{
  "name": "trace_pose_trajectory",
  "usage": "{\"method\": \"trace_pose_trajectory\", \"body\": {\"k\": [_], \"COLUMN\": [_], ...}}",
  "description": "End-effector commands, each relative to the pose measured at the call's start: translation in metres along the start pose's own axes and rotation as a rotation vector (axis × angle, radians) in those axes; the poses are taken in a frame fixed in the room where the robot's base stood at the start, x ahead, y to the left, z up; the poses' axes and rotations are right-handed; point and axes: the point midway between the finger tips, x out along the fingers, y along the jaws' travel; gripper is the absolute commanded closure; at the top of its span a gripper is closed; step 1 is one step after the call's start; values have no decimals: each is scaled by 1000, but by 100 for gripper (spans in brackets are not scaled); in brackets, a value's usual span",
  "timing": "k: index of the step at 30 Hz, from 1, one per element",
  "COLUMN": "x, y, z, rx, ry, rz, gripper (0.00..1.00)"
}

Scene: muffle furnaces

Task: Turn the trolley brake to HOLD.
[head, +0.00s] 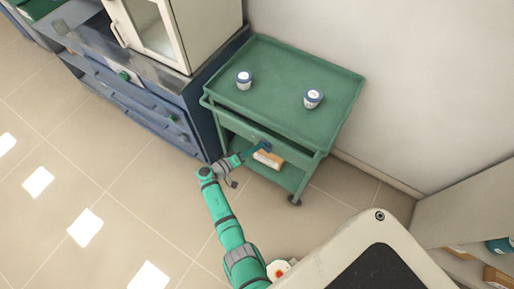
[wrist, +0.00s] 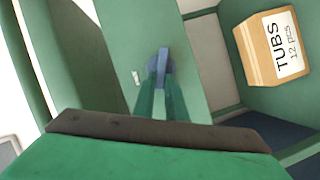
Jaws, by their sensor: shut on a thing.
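The green trolley (head: 290,62) stands against the wall to the right of the blue bench. Its brake handle, a small blue knob (wrist: 162,56), sits on the green front panel (wrist: 190,85) below the top tray. My gripper (wrist: 160,82) reaches the panel from the front, its two green fingers closed on the blue knob. In the head view my gripper (head: 259,149) is at the trolley's front, and the knob is small there. A small white mark (wrist: 136,77) shows left of the knob. I cannot read any HOLD lettering.
Two white tubs with dark blue bands (head: 244,80) (head: 313,98) stand on the trolley top. A cardboard box labelled TUBS (wrist: 262,55) lies on the shelf below. A cream furnace (head: 205,30) stands on the blue bench (head: 150,110) at left. Tiled floor in front is clear.

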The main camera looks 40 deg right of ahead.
Motion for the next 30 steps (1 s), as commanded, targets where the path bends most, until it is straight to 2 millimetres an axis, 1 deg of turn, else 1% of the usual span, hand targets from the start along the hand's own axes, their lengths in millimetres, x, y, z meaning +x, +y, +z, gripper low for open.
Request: {"method": "trace_pose_trajectory", "body": {"k": [6,15,21,30], "x": [0,0,1,1], "y": [-6,-11,-12,-13], "z": [0,2,3,3], "rx": [-177,-349,-410,-434], "ry": [1,0,1,0], "rz": [72,145,168,179], "gripper": [100,100,100,100]}}
